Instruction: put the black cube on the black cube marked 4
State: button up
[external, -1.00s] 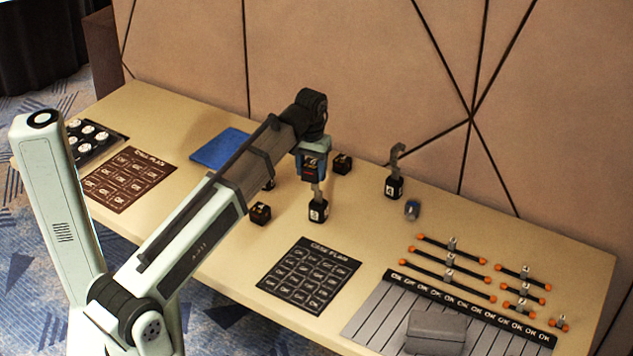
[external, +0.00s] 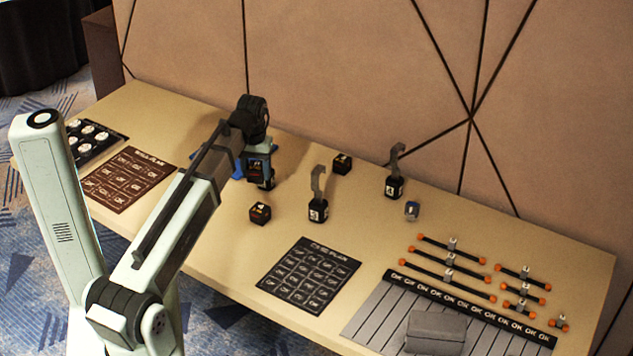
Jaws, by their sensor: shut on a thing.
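My gripper (external: 264,180) is low over the table at the left of the cube group, shut on a black cube (external: 267,185) that is mostly hidden by the gripper. A black cube with a pale mark (external: 260,212) sits just in front of it. Another black cube (external: 342,164) stands farther back to the right. Two black cubes carry upright grey hooked pieces: one near the middle (external: 318,211) and one farther right (external: 394,188). The marks are too small to read, so I cannot tell which cube is marked 4.
A small blue-grey object (external: 411,210) lies beside the right hooked cube. A black printed mat (external: 309,275) lies in front, a brown one (external: 129,181) at left. The wall stands close behind.

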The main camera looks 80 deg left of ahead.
aim_at(259, 209)
jog(key=shift+f, duration=5.25)
jog(key=shift+f, duration=0.15)
jog(key=o, duration=1.1)
jog(key=shift+c, duration=0.2)
notch_tip(259, 209, up, 12)
jog(key=shift+r, duration=0.15)
